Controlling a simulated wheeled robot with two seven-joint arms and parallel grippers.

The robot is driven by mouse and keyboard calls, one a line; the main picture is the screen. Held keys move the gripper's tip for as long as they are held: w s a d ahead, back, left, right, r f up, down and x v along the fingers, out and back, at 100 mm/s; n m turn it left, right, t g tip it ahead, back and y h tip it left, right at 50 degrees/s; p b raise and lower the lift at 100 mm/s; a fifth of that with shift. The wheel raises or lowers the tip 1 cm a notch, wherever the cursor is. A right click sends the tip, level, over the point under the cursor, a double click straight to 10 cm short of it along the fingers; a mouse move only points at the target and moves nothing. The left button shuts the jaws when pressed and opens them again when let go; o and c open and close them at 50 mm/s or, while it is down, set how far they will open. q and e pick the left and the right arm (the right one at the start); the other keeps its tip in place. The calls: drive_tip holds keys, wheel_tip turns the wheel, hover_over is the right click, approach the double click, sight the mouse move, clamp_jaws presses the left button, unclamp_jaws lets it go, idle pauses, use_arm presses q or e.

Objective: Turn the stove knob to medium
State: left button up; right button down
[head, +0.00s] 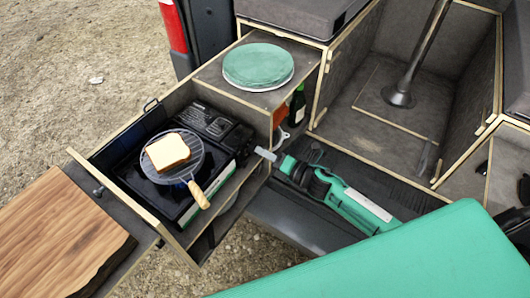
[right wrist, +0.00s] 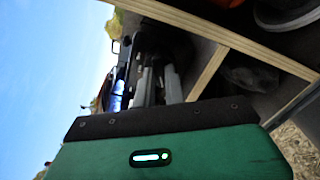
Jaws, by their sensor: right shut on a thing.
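The black camping stove (head: 136,181) sits in the pulled-out drawer. A round grill pan (head: 217,160) with a wooden handle lies on its burner, with a slice of bread (head: 167,151) on top. A blue flame shows under the pan and in the right wrist view (right wrist: 117,95). My right gripper (head: 262,153) reaches in from the right to the stove's right end. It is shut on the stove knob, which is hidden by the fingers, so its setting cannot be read. My left gripper is not in view.
A wooden board (head: 60,235) lies at the drawer's left end. A green plate stack (head: 258,65) stands on the cabinet above the stove. A dark bottle (head: 298,105) stands in the cabinet near my right gripper. Wooden drawer walls edge the stove.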

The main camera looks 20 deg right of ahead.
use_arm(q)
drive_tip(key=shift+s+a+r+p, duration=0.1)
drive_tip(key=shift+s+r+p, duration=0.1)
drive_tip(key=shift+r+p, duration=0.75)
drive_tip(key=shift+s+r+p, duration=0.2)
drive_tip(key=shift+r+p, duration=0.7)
use_arm(e)
drive_tip(key=shift+r+m, duration=0.1)
drive_tip(key=shift+m, duration=5)
drive_tip(key=c, duration=1.5)
unclamp_jaws()
drive_tip(key=shift+o, duration=0.2)
drive_tip(key=shift+s, duration=0.1)
